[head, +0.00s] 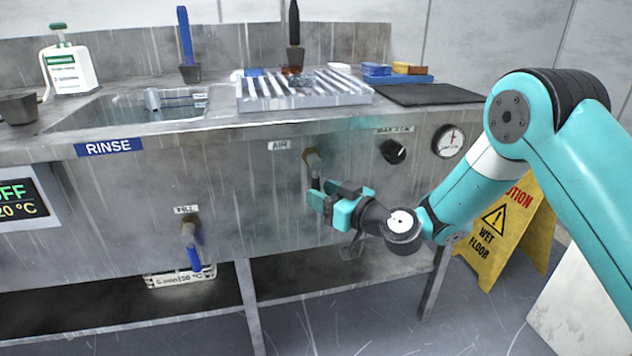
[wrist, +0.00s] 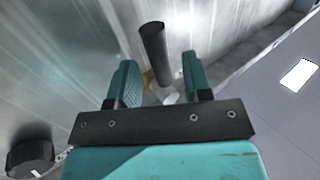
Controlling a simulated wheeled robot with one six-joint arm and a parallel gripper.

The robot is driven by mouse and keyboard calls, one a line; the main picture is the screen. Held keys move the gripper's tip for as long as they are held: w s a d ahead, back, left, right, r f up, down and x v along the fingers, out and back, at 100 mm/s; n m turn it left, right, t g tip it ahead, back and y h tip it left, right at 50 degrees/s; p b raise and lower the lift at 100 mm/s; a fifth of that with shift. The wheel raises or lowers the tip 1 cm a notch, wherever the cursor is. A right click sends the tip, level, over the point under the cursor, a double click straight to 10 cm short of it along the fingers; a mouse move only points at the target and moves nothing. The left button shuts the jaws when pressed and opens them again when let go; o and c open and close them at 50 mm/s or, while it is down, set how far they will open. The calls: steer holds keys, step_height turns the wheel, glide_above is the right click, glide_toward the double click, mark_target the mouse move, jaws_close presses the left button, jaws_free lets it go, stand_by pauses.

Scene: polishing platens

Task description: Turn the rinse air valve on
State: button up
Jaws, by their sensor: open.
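The air valve (head: 312,158) sticks out of the steel front panel under the "AIR" label (head: 280,145). In the wrist view, the dark rod-like handle (wrist: 154,48) lies between the two teal fingers of my gripper (wrist: 158,72). The fingers are open, with a gap on both sides of the handle. I cannot tell whether either finger touches it.
A black knob (head: 393,151) and a round gauge (head: 449,141) sit right of the valve. The fill valve (head: 190,235) with a blue handle is lower left. A display (head: 18,197) reads "OFF". A yellow wet-floor sign (head: 497,240) stands at the right.

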steer(key=shift+x, duration=1.2)
jaws_close()
